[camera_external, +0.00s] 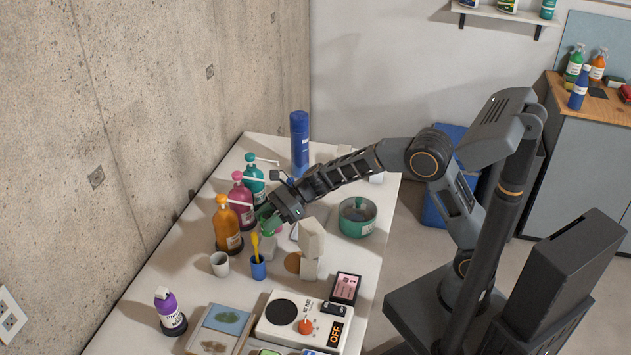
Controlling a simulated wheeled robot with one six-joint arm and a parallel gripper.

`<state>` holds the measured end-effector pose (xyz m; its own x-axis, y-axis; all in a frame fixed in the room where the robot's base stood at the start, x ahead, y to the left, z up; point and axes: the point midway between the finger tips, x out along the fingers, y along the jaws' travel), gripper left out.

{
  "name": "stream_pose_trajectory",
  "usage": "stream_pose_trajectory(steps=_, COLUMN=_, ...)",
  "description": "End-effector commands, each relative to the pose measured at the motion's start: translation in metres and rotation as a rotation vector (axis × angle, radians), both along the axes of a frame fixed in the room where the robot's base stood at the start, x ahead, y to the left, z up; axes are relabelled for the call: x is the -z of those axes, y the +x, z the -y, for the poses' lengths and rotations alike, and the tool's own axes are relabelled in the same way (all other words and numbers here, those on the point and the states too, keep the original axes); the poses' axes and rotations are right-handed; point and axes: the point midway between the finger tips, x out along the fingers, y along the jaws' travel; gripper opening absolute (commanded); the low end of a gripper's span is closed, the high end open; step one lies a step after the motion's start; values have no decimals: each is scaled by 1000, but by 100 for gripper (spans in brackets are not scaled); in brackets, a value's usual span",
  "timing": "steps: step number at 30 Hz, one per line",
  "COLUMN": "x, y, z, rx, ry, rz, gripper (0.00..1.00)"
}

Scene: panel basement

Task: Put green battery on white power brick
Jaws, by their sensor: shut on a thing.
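My gripper (269,219) reaches down over the table from the right, beside the spray and pump bottles. It is shut on a small green thing, taken to be the green battery (267,229), which is partly hidden by the jaws. A pale block stands just right of the gripper, the likeliest white power brick (312,240), but its label cannot be read. It is upright and close to another pale block (309,269) below it in the picture. I cannot tell whether the green thing touches the table.
An orange bottle (227,228), a magenta bottle (241,205) and a teal bottle (254,178) crowd the gripper's left. A blue cup with a yellow brush (258,268) and a white cup (220,264) stand nearer. A green bowl (357,218) is at right.

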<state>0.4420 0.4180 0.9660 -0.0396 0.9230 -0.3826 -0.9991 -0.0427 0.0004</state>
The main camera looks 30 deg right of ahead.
Motion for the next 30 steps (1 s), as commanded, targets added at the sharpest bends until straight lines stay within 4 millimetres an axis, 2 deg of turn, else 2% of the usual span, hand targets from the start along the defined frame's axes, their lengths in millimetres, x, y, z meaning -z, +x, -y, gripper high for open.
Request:
stream_pose_trajectory(steps=3, x=3, y=-1, z=-10, rx=-1, ry=-1, rz=-1, gripper=12)
stream_pose_trajectory(steps=7, x=25, y=-1, z=-8, rx=1, ry=-2, rz=-4, gripper=12)
stream_pose_trajectory(steps=10, x=34, y=-1, z=-8, rx=1, ry=0, rz=-2, gripper=12)
stream_pose_trajectory(steps=23, x=40, y=-1, z=-8, rx=1, ry=1, rz=0, gripper=12)
stream_pose_trajectory(steps=24, x=39, y=-1, z=-8, rx=1, ry=0, rz=0, gripper=43)
stream_pose_trajectory(steps=30, x=38, y=-1, z=-8, rx=0, ry=0, rz=0, gripper=62)
